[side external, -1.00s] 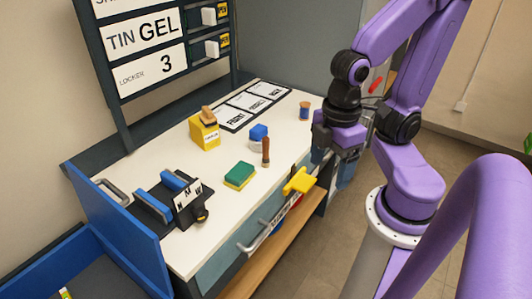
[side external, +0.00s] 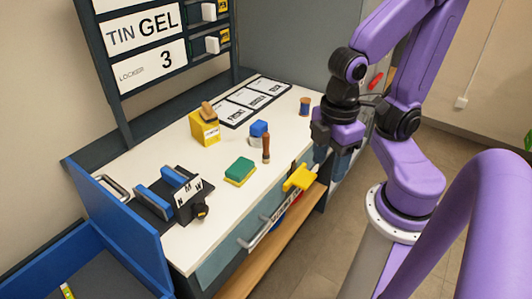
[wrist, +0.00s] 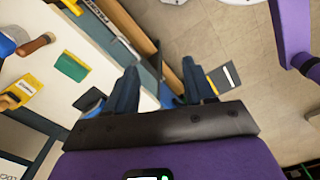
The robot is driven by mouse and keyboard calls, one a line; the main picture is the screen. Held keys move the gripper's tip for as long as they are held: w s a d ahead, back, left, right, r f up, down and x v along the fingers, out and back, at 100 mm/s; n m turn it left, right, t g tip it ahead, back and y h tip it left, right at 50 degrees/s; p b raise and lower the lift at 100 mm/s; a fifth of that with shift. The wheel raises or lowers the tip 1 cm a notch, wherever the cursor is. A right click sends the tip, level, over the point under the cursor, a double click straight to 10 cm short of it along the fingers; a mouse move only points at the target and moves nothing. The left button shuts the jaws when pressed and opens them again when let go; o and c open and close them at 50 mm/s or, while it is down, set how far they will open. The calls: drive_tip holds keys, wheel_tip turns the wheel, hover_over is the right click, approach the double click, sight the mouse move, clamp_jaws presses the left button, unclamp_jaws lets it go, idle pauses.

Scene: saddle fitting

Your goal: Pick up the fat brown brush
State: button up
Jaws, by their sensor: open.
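A brown-handled tool (side external: 266,148) stands upright on the white bench top, beside a blue block on a pale base. A second brown piece (side external: 207,111) rests on top of a yellow box (side external: 204,131). I cannot tell for certain which of the two is the fat brown brush. In the wrist view a brown handle (wrist: 36,45) shows at upper left and the yellow box (wrist: 20,91) at far left. My gripper (side external: 330,162) is open and empty, off the bench's right edge. Its two dark fingers frame bench edge and floor in the wrist view (wrist: 160,82).
A green and yellow sponge (side external: 240,171) lies mid-bench, near a yellow piece (side external: 300,178) at the front edge. A spool-like item (side external: 304,106) stands at the back right. A black and blue fixture (side external: 170,195) stands at left. White labelled cards (side external: 252,99) lie at the back.

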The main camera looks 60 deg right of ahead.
drive_tip(key=w+d+f+n+t+h, duration=0.3)
drive_tip(key=w+f+n+h, duration=0.2)
drive_tip(key=w+f+h, duration=0.6)
drive_tip(key=n+t+h, duration=0.2)
drive_tip(key=n+t, duration=0.7)
approach(267, 150)
drive_tip(key=x, duration=0.5)
drive_tip(key=shift+s+d+f, duration=0.1)
drive_tip(key=shift+d+f, duration=0.1)
drive_tip(key=shift+d, duration=0.1)
drive_tip(key=shift+n, duration=0.3)
drive_tip(key=shift+w+a+x, duration=0.1)
drive_tip(key=shift+x, duration=1.35)
drive_tip(key=shift+w+a+x, duration=0.15)
drive_tip(key=shift+x, duration=1.35)
drive_tip(key=shift+r, duration=0.15)
clamp_jaws()
